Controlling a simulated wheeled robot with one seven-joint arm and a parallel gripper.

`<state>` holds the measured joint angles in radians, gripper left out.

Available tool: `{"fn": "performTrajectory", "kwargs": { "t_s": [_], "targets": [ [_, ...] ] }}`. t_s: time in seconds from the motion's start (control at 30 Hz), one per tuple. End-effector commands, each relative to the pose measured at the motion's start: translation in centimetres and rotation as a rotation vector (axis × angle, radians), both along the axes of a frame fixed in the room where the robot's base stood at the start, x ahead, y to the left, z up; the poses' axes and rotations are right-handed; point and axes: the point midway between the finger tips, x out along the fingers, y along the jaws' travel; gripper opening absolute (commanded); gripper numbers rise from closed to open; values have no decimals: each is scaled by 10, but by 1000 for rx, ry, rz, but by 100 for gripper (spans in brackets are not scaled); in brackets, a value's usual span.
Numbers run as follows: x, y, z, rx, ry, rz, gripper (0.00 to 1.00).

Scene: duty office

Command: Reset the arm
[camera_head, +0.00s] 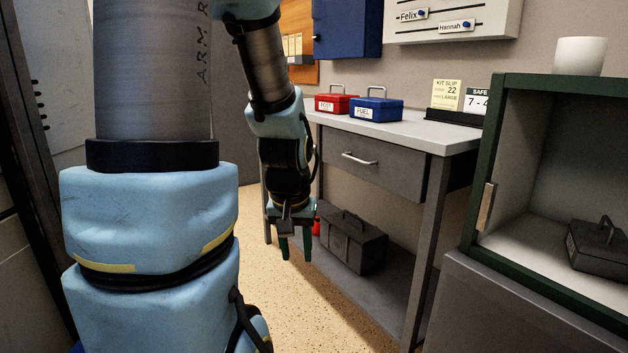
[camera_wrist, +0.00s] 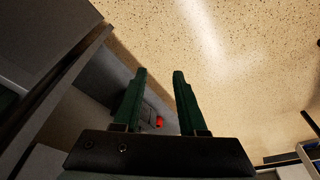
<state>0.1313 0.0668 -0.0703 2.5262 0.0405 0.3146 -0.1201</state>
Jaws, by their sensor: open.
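My gripper (camera_head: 296,248) hangs pointing down at the left end of the grey desk, in front of its lower shelf. Its two green fingers are apart with nothing between them. In the wrist view my gripper (camera_wrist: 159,75) also shows open and empty, with the speckled floor beyond the fingertips. My arm is bent, with its upper part in the left of the head view and the forearm hanging down near the desk edge.
The desk (camera_head: 445,141) bears a red box (camera_head: 335,103) and a blue box (camera_head: 376,109). A dark case (camera_head: 352,243) sits on its lower shelf, close to my gripper. A green-framed open cabinet (camera_head: 484,160) holding a dark box (camera_head: 600,243) stands at right. Floor (camera_head: 285,320) is clear in front.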

Motion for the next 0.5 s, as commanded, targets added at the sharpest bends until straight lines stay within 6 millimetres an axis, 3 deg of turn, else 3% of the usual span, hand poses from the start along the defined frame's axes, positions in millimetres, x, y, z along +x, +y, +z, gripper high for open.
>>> {"fn": "performTrajectory", "kwargs": {
  "t_s": [0.1, 0.5],
  "targets": [
    [-34, 35, 2, 17, 96, 29, 41],
    [-32, 32, 99, 18, 95, 19, 41]
  ]
}}
